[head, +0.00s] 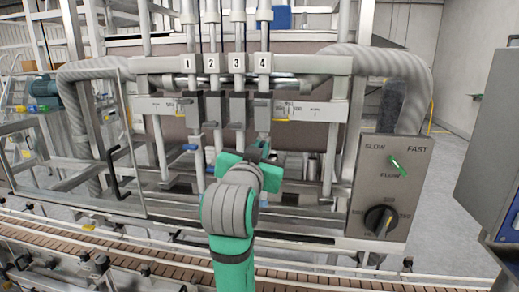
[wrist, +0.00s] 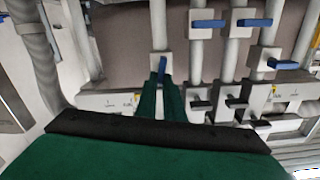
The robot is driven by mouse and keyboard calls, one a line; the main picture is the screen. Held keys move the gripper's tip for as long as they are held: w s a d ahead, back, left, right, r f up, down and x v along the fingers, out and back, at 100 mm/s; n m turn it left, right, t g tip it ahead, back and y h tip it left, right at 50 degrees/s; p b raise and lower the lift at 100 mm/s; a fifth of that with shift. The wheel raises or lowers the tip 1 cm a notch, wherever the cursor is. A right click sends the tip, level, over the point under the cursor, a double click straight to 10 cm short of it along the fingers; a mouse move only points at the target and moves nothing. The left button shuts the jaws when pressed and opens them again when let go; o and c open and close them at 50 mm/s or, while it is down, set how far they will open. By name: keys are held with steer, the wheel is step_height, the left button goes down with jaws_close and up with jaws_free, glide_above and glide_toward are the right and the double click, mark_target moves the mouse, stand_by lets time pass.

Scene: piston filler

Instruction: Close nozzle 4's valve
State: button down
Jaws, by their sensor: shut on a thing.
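In the head view the nozzle 4 column (head: 264,110) hangs below the "4" label (head: 263,62). My green gripper (head: 262,153) reaches its lower part and hides its valve. The wrist view looks upside down, with nozzle 4's pipe (wrist: 158,25) leftmost of the nozzles. There my gripper (wrist: 161,84) is shut on the blue handle of nozzle 4's valve (wrist: 162,66). The handle lies in line with the pipe. The other valves' blue handles (wrist: 208,23), (wrist: 254,22) and (wrist: 270,66) lie across their pipes.
A control panel (head: 384,190) with a green flow switch and a black knob stands at the right. A thick grey hose (head: 408,85) curves above it. The conveyor (head: 120,258) runs along the front. Neighbouring nozzle pipes stand close beside my gripper.

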steer(key=shift+s+d+f+m, duration=0.1)
steer(key=shift+d+f+m, duration=0.15)
steer(key=shift+m, duration=2.3)
steer(key=shift+d+f+m, duration=0.2)
steer(key=shift+f+m, duration=0.15)
steer(key=shift+m, duration=2.25)
steer(key=shift+s+d+f+m, duration=0.1)
steer(key=shift+d+f+m, duration=0.15)
steer(key=shift+m, duration=2.3)
steer(key=shift+f, duration=0.1)
steer(key=c, duration=1.9)
jaws_free()
steer(key=shift+o, duration=0.2)
steer(key=shift+s, duration=0.1)
steer(key=v, duration=1)
steer(key=shift+s+a, duration=0.15)
steer(key=shift+s, duration=0.1)
